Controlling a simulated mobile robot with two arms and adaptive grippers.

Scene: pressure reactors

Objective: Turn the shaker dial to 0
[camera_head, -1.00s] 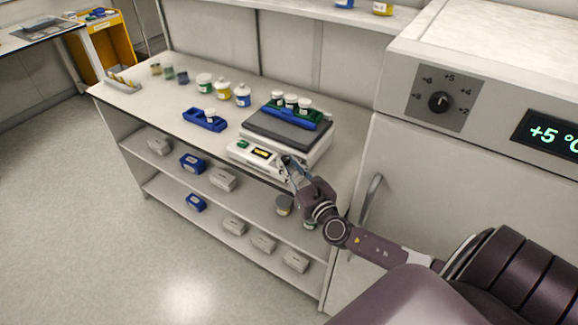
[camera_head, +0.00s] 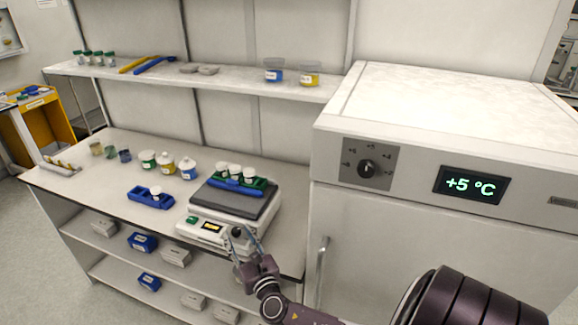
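The shaker (camera_head: 205,226) is a white box with a dark grey platform, standing on the bench left of the fridge-like cabinet. Its front panel has a green button, a small lit display (camera_head: 211,226) and a dark dial (camera_head: 236,232) at the right end. The display's digits are too small to read. My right gripper (camera_head: 248,238) is at the dial, its two fingers apart, one on either side of it. Whether they touch the dial I cannot tell. A green and blue rack (camera_head: 238,186) with white-capped jars sits on the platform. My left gripper is not in view.
The incubator cabinet (camera_head: 440,240) on the right has its own dial (camera_head: 367,169) and a display reading +5 °C. A blue tray (camera_head: 150,199) and several bottles stand on the bench. A shelf (camera_head: 215,82) runs above, and boxes sit below.

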